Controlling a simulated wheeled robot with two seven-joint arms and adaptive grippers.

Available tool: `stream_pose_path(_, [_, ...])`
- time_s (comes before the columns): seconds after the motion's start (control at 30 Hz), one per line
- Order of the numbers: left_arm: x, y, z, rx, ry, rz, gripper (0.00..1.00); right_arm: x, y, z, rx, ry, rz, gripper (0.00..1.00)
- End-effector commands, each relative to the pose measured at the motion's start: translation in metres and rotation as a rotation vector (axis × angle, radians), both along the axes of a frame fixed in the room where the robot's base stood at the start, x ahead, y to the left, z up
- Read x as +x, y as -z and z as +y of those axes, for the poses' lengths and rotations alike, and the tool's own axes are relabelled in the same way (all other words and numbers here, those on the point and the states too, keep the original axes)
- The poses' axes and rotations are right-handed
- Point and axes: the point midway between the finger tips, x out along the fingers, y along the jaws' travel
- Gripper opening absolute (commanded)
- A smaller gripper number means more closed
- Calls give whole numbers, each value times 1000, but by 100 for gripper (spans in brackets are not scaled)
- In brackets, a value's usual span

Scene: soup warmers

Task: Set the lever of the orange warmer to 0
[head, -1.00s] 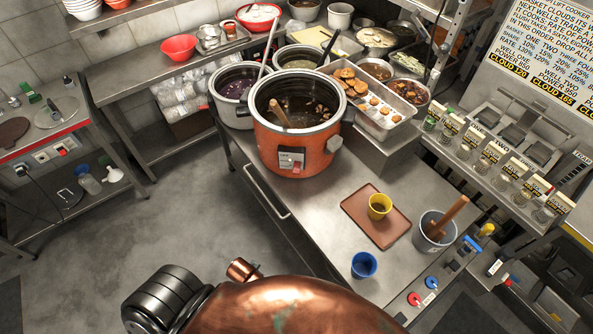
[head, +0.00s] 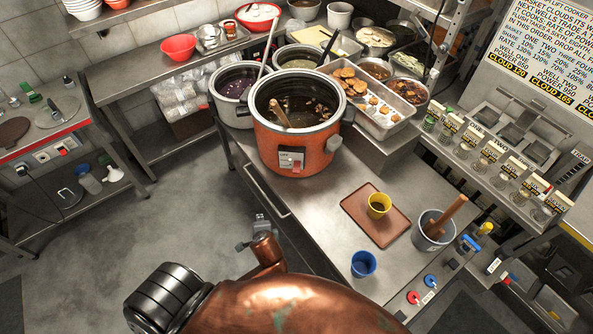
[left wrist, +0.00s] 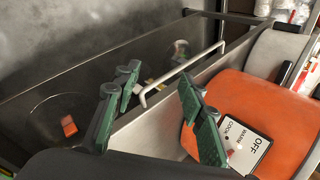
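The orange warmer (head: 293,147) stands on the steel counter, filled with dark soup. Its front carries a small pale panel (head: 291,160) with a red part low on it; the lever setting is too small to read. In the left wrist view the orange body (left wrist: 275,110) fills the right side, and its white label plate (left wrist: 247,145) reads OFF, WARM and COOK. No lever can be made out there. My left gripper (left wrist: 160,95) is open and empty, its green right finger overlapping the plate's left edge. In the head view it is low, before the counter (head: 258,228). My right gripper is not in view.
A counter rail handle (head: 265,190) runs along the front. A brown tray with a yellow cup (head: 378,205) and a blue cup (head: 363,263) stand to the right.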

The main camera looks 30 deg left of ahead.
Motion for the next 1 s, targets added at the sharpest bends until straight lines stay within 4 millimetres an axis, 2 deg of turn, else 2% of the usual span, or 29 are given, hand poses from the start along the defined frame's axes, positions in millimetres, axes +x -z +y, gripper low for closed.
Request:
stream_pose_path(0.03, [17, -3, 2, 101, 83, 11, 38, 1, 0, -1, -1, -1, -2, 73])
stream_pose_path(0.17, [66, -18, 3, 429, 331, 47, 38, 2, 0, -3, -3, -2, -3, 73])
stream_pose_path(0.3, [126, -42, -9, 901, 632, 114, 38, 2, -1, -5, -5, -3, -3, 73])
stream_pose_path(0.4, [156, -56, -22, 1218, 796, 169, 38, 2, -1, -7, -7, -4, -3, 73])
stream_pose_path(0.5, [172, -63, -32, 1422, 890, 211, 38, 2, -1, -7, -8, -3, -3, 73])
stream_pose_path(0.67, [186, -65, -35, 1539, 937, 236, 38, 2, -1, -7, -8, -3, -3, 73])
stream_pose_path(1.0, [232, -65, -14, 1535, 935, 234, 38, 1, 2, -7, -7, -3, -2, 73])
